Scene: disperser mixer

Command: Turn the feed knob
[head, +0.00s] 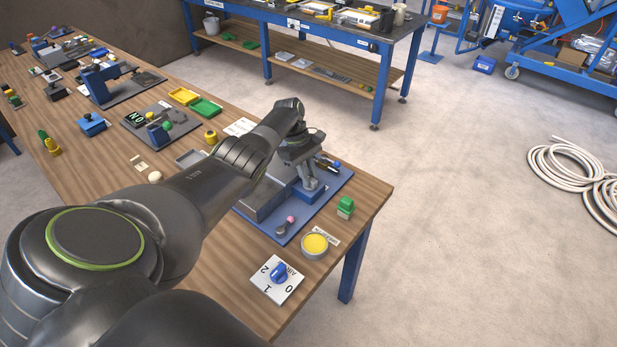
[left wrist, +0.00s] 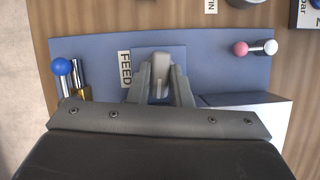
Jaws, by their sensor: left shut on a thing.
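The feed knob (left wrist: 160,75) is a grey, rounded piece on a small blue block in the left wrist view, beside a white FEED label (left wrist: 125,69). My left gripper (left wrist: 160,92) has its two fingers on either side of the knob and is shut on it. In the head view my left gripper (head: 305,178) points down over the blue base plate (head: 335,183) near the table's right end. There the fingers and arm mostly hide the knob, so its turn angle cannot be told. My right gripper is not in view.
On the plate are a pink-tipped lever (left wrist: 241,48), a blue ball knob (left wrist: 62,67) and a grey housing (head: 262,200). The floor to the right is clear near the table.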

